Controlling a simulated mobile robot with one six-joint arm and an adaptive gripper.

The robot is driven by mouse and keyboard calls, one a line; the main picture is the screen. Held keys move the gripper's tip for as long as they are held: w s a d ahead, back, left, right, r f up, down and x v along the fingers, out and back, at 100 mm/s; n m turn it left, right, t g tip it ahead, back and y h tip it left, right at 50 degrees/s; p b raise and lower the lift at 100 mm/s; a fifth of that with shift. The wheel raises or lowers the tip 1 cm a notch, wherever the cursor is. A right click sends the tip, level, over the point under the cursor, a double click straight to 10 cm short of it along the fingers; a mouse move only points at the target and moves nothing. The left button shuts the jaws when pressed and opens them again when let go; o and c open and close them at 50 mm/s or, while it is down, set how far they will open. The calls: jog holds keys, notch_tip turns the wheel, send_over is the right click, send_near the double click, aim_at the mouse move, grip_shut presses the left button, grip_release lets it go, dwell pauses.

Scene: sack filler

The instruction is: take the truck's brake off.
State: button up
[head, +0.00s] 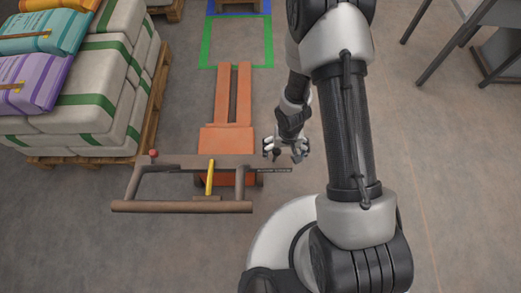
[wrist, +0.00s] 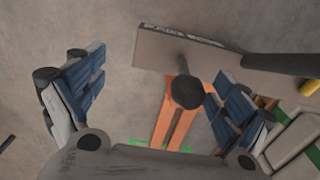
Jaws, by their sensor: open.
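The truck is an orange pallet truck (head: 226,140) with a brown bar and handle frame (head: 180,206) at its near end. A short stem with a dark round knob (wrist: 187,93) stands on the bar's right end, beside a label strip (head: 274,170) too small to read. My gripper (head: 285,156) is open at that end. In the wrist view its two blue-padded fingers stand apart, with the knob between them, nearer the right finger; contact cannot be told. A yellow lever (head: 210,178) stands mid-bar and a red knob (head: 153,154) at the left end.
A pallet (head: 148,125) stacked with white, green-striped sacks (head: 105,100) stands close on the left. A green floor outline (head: 204,45) lies beyond the forks. A metal stand (head: 430,60) is at the upper right. The floor right of the truck is clear.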

jog(key=shift+a+p, duration=0.45)
jog(key=shift+a, duration=0.95)
notch_tip(320, 180, up, 8)
jog(key=p, duration=0.8)
jog(key=shift+r, duration=0.1)
